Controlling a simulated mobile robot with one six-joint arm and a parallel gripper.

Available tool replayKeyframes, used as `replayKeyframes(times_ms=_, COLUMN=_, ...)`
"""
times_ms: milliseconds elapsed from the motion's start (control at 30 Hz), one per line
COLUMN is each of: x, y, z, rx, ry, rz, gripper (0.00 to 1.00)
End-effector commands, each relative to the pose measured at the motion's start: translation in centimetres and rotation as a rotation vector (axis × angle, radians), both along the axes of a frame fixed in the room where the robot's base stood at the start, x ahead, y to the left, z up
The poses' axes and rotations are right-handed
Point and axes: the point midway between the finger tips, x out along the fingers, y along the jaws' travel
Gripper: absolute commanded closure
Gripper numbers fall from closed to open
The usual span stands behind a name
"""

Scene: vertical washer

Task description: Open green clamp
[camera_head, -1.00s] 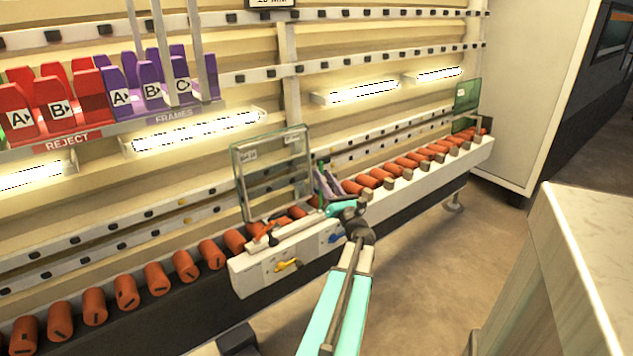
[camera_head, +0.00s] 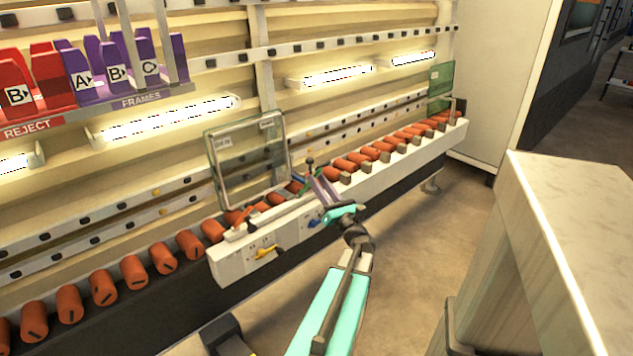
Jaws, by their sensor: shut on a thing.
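The green clamp (camera_head: 299,179) is a small part with a dark-knobbed lever by the white panel on the conveyor, right of the framed glass pane (camera_head: 246,160). It is partly hidden by my gripper. My gripper (camera_head: 315,183), with grey-purple fingers, reaches up from the lower right and is shut at the clamp's lever. The fingertips are small in the view, so the exact grip point is hard to see.
The white panel (camera_head: 232,262) carries a yellow handle (camera_head: 266,252), a blue knob (camera_head: 314,222) and an orange-red clamp (camera_head: 243,217). Orange rollers (camera_head: 163,258) line the conveyor. A marble-topped counter (camera_head: 560,200) stands at the right. Floor is open between.

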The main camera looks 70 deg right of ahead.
Motion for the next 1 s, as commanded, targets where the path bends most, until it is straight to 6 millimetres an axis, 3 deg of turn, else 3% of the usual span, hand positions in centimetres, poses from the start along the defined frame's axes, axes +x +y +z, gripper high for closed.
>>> replayKeyframes(times_ms=400, x=0.03, y=-0.26, z=-0.69, rx=0.015, ry=0.004, rz=-0.002, gripper=1.00)
replayKeyframes(times_ms=433, x=0.04, y=-0.26, z=-0.71, rx=0.015, ry=0.004, rz=-0.002, gripper=0.73)
replayKeyframes(times_ms=533, x=0.04, y=-0.24, z=-0.66, rx=0.013, ry=0.005, rz=-0.003, gripper=0.59)
replayKeyframes(times_ms=1000, x=-0.44, y=0.28, z=-0.63, rx=0.007, ry=0.003, rz=-0.002, gripper=0.59)
